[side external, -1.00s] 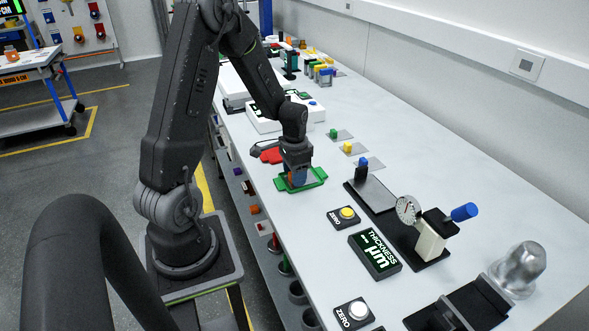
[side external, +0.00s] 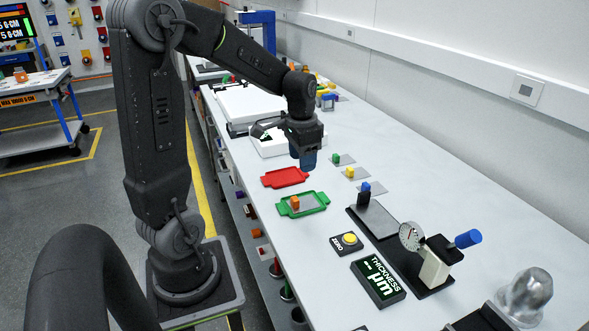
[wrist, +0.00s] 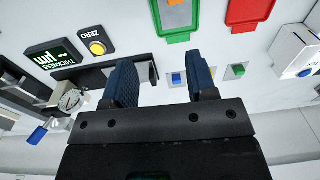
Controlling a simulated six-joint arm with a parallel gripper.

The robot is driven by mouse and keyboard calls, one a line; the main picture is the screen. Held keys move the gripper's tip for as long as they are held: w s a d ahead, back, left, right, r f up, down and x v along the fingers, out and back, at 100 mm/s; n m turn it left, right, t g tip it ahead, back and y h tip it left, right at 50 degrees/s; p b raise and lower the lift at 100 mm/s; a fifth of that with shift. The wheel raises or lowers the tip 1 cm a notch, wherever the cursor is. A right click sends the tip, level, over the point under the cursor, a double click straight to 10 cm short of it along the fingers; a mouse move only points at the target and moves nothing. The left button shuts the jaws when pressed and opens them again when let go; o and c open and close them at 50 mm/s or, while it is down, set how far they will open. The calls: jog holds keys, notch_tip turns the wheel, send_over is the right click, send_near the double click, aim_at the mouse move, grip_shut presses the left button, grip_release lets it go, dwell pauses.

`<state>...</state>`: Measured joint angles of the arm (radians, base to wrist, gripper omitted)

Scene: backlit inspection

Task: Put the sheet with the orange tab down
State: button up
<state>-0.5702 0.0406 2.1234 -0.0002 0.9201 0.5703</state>
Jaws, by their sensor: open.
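The sheet with the orange tab (side external: 295,202) lies in the green tray (side external: 324,206), its tab standing up. In the wrist view the orange tab (wrist: 175,2) shows at the top edge, inside the green tray (wrist: 172,38). My gripper (side external: 308,160) is above the bench, behind and clear of the green tray. In the wrist view its two blue fingers (wrist: 162,75) are apart with nothing between them.
An empty-looking red tray (side external: 285,177) lies behind the green one. Sheets with green (side external: 336,158), yellow (side external: 350,173) and blue (side external: 365,187) tabs lie to the right. The dial gauge (side external: 411,236), yellow ZERO button (side external: 349,239) and thickness display (side external: 378,281) stand nearer.

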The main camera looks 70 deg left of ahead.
jog(key=s+d+r+t, duration=0.2)
jog(key=s+d+r, duration=0.2)
jog(key=d, duration=0.5)
jog(key=s+d+r+t, duration=0.3)
jog(key=s+d, duration=0.3)
jog(key=d, duration=0.3)
jog(key=shift+s+d+r, duration=0.15)
jog(key=shift+d+r, duration=0.2)
jog(key=shift+r, duration=0.2)
